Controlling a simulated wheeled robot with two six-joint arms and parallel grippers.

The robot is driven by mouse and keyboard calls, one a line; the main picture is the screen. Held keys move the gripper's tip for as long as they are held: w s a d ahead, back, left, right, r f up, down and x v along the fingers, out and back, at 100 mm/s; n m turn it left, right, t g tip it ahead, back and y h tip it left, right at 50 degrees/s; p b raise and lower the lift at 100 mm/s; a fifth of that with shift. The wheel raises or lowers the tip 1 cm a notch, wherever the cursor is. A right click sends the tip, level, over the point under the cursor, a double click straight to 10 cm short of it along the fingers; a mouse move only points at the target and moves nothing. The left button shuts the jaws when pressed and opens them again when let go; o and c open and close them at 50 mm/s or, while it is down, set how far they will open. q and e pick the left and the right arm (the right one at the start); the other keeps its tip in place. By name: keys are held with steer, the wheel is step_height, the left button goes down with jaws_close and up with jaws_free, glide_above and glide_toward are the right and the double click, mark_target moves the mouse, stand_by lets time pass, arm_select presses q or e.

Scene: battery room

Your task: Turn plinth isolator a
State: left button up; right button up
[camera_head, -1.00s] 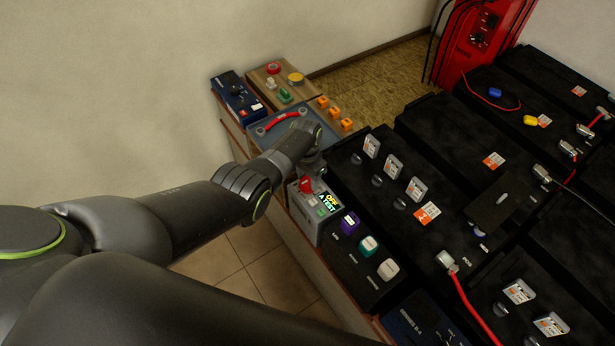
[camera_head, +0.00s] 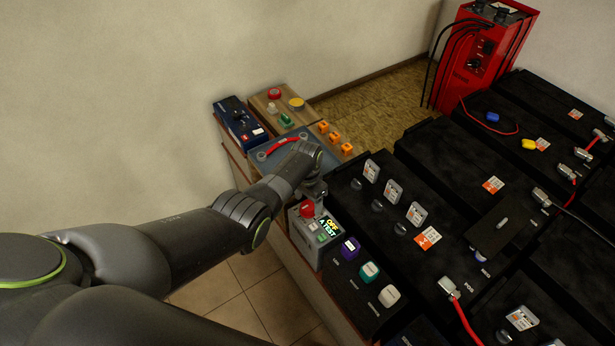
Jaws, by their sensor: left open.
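The plinth isolator is a grey box (camera_head: 318,248) with a red knob (camera_head: 307,209) on top. A label with yellow and green lettering, in which "A TEST" can be read, sits beside the knob. My left arm reaches in from the left and its left gripper (camera_head: 314,196) points down right at the red knob. The gripper is open; its fingers are small and partly hidden by the wrist, so I cannot tell whether they touch the knob. My right gripper is not in view.
Purple (camera_head: 349,247), teal (camera_head: 370,271) and white (camera_head: 389,295) caps stand in front of the isolator. A blue tray with a red handle (camera_head: 279,147) lies behind my wrist. Black battery cases fill the right. A red cabinet (camera_head: 485,60) stands at the back.

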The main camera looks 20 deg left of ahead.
arm_select(q)
step_height(320, 180, up, 8)
steer(key=p, duration=0.2)
step_height(320, 180, up, 7)
glide_above(308, 204)
steer(key=shift+a+r, duration=0.15)
steer(key=shift+r, duration=0.5)
steer(key=s+a+f+n, duration=0.1)
steer(key=s+a+f, duration=0.2)
steer(key=s+f, duration=0.55)
steer(key=s+a+f+n, duration=0.2)
steer(key=s+f, duration=0.3)
steer(key=f, duration=0.6)
steer(key=s+a+f+n, duration=0.1)
steer(key=s+a+f, duration=0.2)
steer(key=s+f, duration=0.5)
steer(key=s+a+f, duration=0.1)
steer(key=s+f, duration=0.3)
steer(key=s, duration=0.6)
steer(key=s+a+f+n+t+y, duration=0.1)
steer(key=s+f, duration=0.3)
steer(key=s, duration=0.6)
steer(key=s+a+f+n, duration=0.1)
steer(key=s+f, duration=0.4)
steer(key=s, duration=0.6)
steer(key=shift+a, duration=0.85)
